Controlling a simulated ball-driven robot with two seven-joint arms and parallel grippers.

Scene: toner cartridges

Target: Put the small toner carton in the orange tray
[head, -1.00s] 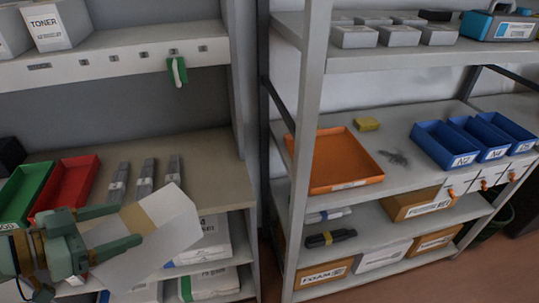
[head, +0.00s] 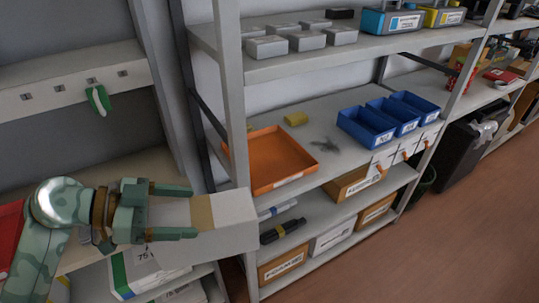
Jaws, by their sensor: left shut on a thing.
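My left gripper (head: 172,212) is shut on a white carton (head: 231,230) with a tan band, held out in front of the shelving. The carton is tilted, and its left end is between the green fingers. The orange tray (head: 268,160) lies on the middle shelf of the right-hand rack, behind and above the carton in the picture. The tray looks empty. Its near left corner is partly behind the rack's upright. My right gripper is not in view.
The rack's grey upright (head: 232,110) stands at the tray's left. A yellow block (head: 296,119) lies behind the tray, and a dark smudge (head: 324,145) and blue bins (head: 366,127) are to its right. A shelf with grey boxes (head: 306,41) is above.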

